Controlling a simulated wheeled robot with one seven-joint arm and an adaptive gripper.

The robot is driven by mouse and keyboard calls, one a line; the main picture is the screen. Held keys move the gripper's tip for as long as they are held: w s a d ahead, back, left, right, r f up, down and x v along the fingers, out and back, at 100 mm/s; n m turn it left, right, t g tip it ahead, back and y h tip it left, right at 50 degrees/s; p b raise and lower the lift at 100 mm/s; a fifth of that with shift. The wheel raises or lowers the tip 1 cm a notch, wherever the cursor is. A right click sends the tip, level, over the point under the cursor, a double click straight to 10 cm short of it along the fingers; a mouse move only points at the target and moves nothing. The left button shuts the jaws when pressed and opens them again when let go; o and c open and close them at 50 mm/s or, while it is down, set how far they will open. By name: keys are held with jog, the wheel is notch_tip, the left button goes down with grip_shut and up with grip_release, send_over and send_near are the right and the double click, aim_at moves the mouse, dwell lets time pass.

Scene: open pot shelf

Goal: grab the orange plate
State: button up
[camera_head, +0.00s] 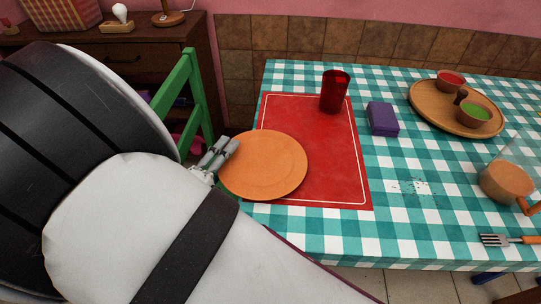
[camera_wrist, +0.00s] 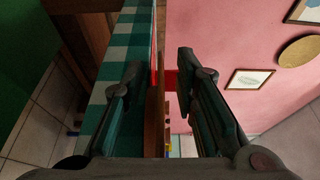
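The orange plate (camera_head: 265,164) lies at the left edge of the table, on the red placemat (camera_head: 340,160) and partly over the checkered cloth. My gripper (camera_head: 217,153) is at the plate's left rim in the head view. In the wrist view my gripper (camera_wrist: 159,66) is open, with a finger on each side. The plate (camera_wrist: 161,115) appears there edge-on as a thin brown strip between the fingers, with gaps to both. Whether a finger touches it I cannot tell. My arm covers the lower left of the head view.
A red cup (camera_head: 335,91) stands at the placemat's top. A purple box (camera_head: 383,119) is right of it. A round wooden tray (camera_head: 426,98) with bowls, a pitcher (camera_head: 506,182) and a fork (camera_head: 508,240) are farther right. A green chair (camera_head: 194,95) stands close behind my gripper.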

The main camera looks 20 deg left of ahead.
grip_shut()
